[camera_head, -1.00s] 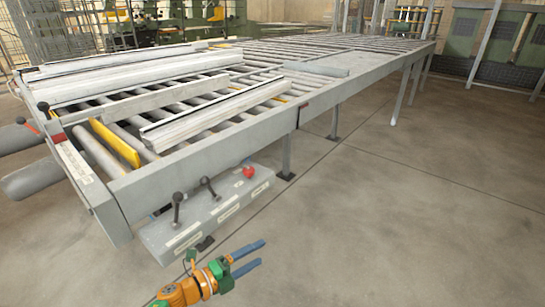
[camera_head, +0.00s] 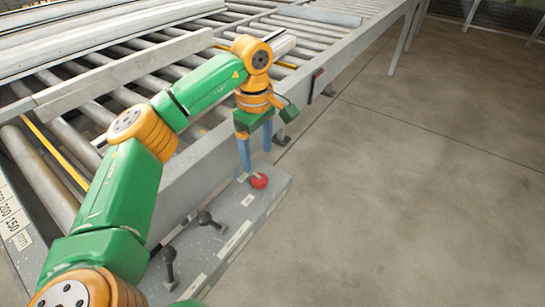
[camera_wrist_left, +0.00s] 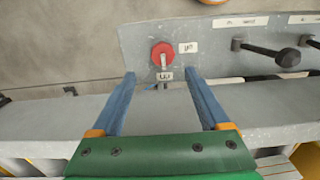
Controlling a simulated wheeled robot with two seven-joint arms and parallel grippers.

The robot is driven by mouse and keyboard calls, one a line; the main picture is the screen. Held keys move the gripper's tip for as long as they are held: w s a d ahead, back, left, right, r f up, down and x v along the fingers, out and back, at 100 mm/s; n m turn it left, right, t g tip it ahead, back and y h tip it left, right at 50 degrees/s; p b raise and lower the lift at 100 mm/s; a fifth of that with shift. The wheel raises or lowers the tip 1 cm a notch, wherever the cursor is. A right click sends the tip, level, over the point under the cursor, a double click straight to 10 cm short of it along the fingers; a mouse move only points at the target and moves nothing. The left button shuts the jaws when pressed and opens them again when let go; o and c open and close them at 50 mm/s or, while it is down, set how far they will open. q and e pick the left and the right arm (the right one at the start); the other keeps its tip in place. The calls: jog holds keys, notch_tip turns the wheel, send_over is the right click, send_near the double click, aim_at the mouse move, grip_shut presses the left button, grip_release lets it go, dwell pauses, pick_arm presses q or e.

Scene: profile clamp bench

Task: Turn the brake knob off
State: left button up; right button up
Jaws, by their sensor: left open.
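The brake knob is a round red knob (camera_head: 259,181) on the grey control box (camera_head: 232,228) fixed to the bench's side. In the left wrist view the red knob (camera_wrist_left: 163,54) shows a pale bar pointing down to a small label; another label is to its right. My left gripper (camera_head: 256,158) points down just above and behind the knob in the head view. Its blue fingers are open and empty. In the left wrist view the left gripper (camera_wrist_left: 162,76) has the knob just beyond its fingertips, roughly centred between them. No contact shows. My right gripper is not seen.
Two dark lever handles (camera_head: 206,219) and (camera_head: 169,256) stand on the same box, to the knob's left. The roller bench (camera_head: 200,178) with long metal profiles (camera_head: 120,80) lies behind. The floor (camera_head: 420,180) to the right is clear.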

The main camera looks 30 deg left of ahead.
aim_at(260, 177)
pick_arm(q)
jog(key=f, duration=0.3)
jog(key=f+p, duration=0.1)
jog(key=f, duration=0.1)
jog(key=shift+s+d+f, duration=0.25)
jog(key=shift+s+d, duration=0.1)
jog(key=shift+s, duration=0.05)
jog(key=shift+w+a+f, duration=0.1)
jog(key=shift+w+f, duration=0.05)
jog(key=shift+f, duration=0.4)
grip_shut()
